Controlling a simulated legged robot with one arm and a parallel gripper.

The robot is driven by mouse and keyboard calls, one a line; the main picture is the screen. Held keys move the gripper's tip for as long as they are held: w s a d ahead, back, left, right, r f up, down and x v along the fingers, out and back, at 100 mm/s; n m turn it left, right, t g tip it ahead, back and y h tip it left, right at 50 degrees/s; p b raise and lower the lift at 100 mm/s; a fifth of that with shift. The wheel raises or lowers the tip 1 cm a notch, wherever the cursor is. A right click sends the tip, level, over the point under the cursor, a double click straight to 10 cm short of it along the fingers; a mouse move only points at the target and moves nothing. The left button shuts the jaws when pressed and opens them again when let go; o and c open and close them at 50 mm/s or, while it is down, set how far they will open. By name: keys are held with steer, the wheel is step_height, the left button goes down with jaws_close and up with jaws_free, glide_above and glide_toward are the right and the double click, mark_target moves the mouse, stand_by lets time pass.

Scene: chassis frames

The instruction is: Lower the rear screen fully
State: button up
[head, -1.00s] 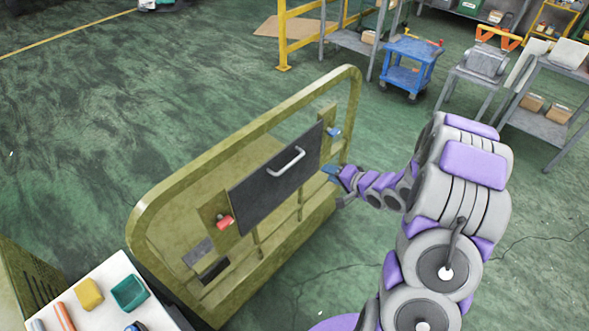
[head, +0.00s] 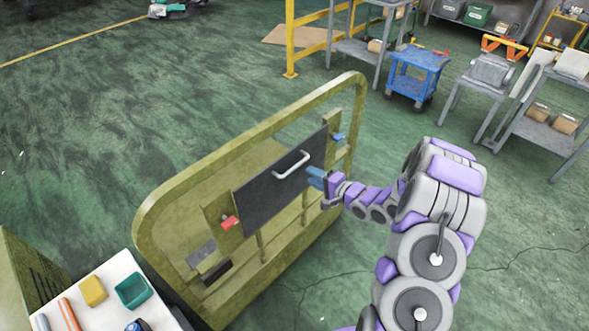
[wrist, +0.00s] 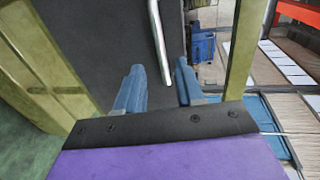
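The rear screen is a dark flat panel (head: 268,196) with a pale bar handle (head: 291,164), set in an olive-green frame (head: 200,165). A red knob (head: 229,222) sits at the panel's left and a blue knob (head: 338,137) at its upper right. My gripper (head: 314,177) is at the panel's right edge in the head view. In the wrist view, my gripper's blue fingers (wrist: 158,85) are apart with nothing between them. The handle (wrist: 160,45) there lies just ahead of the fingertips, in front of the dark panel (wrist: 95,35). Contact cannot be told.
A white-topped stand (head: 105,283) with a yellow block and a teal bin stands at the lower left. A blue cart (head: 416,75), grey tables and a yellow railing (head: 291,40) are behind. The green floor at the left is open.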

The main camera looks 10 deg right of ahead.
mark_target(294, 168)
steer(key=b+x, duration=0.1)
steer(key=x, duration=0.8)
steer(key=shift+w+a, duration=0.1)
steer(key=shift+w, duration=0.05)
jaws_close()
steer(key=shift+f, duration=0.1)
